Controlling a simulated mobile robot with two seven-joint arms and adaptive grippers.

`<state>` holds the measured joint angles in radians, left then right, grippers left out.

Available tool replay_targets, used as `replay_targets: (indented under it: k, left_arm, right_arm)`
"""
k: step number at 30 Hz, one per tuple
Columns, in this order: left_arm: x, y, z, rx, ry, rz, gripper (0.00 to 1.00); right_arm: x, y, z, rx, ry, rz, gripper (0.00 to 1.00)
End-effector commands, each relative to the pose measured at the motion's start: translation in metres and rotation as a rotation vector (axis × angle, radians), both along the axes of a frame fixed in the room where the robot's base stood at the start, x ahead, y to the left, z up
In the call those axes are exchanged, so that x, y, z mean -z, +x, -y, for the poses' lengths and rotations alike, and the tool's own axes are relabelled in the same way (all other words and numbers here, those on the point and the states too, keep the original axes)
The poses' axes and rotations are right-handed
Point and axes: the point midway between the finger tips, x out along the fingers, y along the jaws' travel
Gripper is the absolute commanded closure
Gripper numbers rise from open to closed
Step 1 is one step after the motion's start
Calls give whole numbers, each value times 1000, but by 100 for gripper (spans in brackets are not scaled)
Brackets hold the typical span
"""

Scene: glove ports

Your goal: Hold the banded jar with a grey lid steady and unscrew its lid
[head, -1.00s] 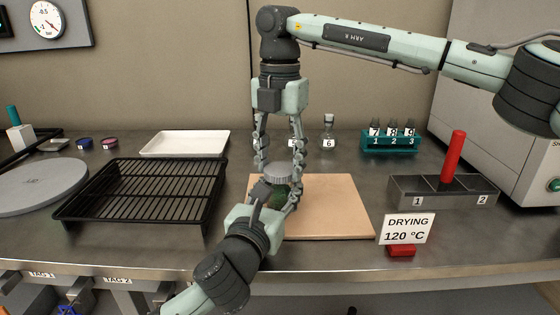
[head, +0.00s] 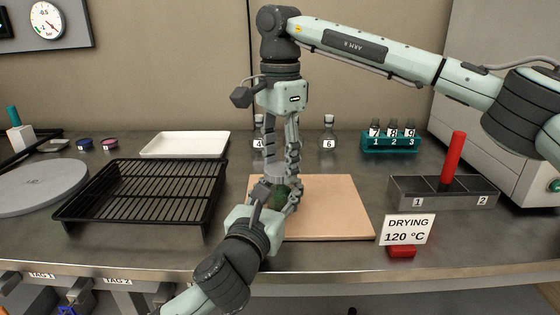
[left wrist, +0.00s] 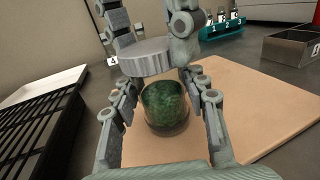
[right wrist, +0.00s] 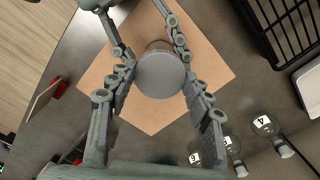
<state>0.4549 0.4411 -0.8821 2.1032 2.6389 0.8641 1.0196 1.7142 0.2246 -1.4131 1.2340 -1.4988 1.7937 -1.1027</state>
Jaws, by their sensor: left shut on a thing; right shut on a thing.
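The jar (left wrist: 165,106) is clear glass with dark green contents and stands upright on the tan board (head: 335,205). Its ribbed grey lid (left wrist: 146,58) is above the glass; the lid's round top also shows in the right wrist view (right wrist: 160,75). I cannot tell whether the lid still touches the jar. My left gripper (left wrist: 163,112) is shut on the jar's body from the front. My right gripper (head: 279,177) points straight down from above, shut on the lid. In the head view the fingers hide much of the jar. I cannot make out its band.
A black wire rack (head: 145,190) stands left of the board, with a white tray (head: 185,144) behind it. Bottles 4 (head: 258,143) and 6 (head: 328,135) stand behind. A grey two-slot box (head: 442,192) and a drying sign (head: 406,229) are on the right.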

Motion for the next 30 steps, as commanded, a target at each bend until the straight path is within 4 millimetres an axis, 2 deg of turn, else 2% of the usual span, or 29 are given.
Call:
replay_targets:
  k: [6,12,15,30]
  left_arm:
    - [0,0,0,0,0,0,100]
    - [0,0,0,0,0,0,100]
    - [0,0,0,0,0,0,100]
    - [0,0,0,0,0,0,100]
  right_arm:
    - [0,0,1,-556,-2,0,85]
    - [-1,0,0,-940,-1,0,85]
    - [-1,0,0,-1018,-1,1,85]
    - [-1,0,0,-1013,-1,1,85]
